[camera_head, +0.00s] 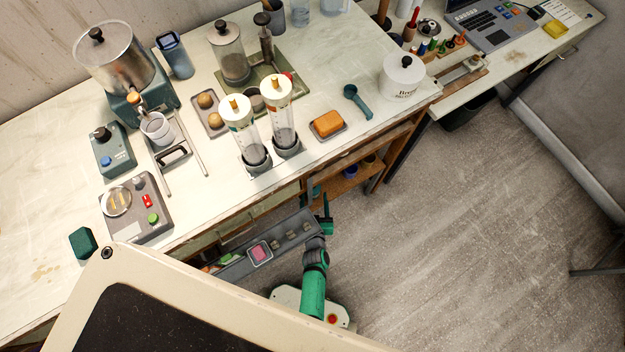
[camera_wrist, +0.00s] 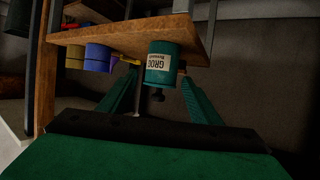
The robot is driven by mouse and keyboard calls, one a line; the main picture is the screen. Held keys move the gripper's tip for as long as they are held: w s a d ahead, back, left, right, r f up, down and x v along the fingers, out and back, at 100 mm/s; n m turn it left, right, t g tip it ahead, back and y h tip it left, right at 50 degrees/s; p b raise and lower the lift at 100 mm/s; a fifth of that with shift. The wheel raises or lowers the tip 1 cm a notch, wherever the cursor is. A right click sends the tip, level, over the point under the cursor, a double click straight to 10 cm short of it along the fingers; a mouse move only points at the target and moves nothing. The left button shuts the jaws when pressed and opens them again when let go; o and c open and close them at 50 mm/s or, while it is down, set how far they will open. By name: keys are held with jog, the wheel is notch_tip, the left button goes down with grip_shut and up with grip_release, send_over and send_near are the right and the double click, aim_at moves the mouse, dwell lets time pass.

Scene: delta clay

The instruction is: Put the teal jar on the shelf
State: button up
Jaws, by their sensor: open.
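The teal jar (camera_wrist: 160,62) has a white label and a dark knob. In the wrist view it lies between the two green fingers of my gripper (camera_wrist: 157,78), with gaps visible beside it. Its far end from the knob appears to meet the wooden shelf board (camera_wrist: 120,38), near the board's edge. The wrist picture seems upside down. In the head view my gripper (camera_head: 325,212) is at the front of the wooden shelf unit (camera_head: 345,184) under the bench. The jar cannot be told clearly from my gripper there. My gripper is open.
A purple-blue jar (camera_wrist: 98,57) and an ochre jar (camera_wrist: 75,57) stand beside the teal jar on the shelf. A grey drawer (camera_head: 236,268) with small items sticks out left of my gripper. The bench top (camera_head: 330,95) overhangs the shelf. The floor (camera_head: 470,230) to the right is clear.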

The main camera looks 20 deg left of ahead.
jog(key=v, duration=0.6)
jog(key=shift+s, duration=0.25)
jog(key=shift+w, duration=0.1)
dwell(0.3)
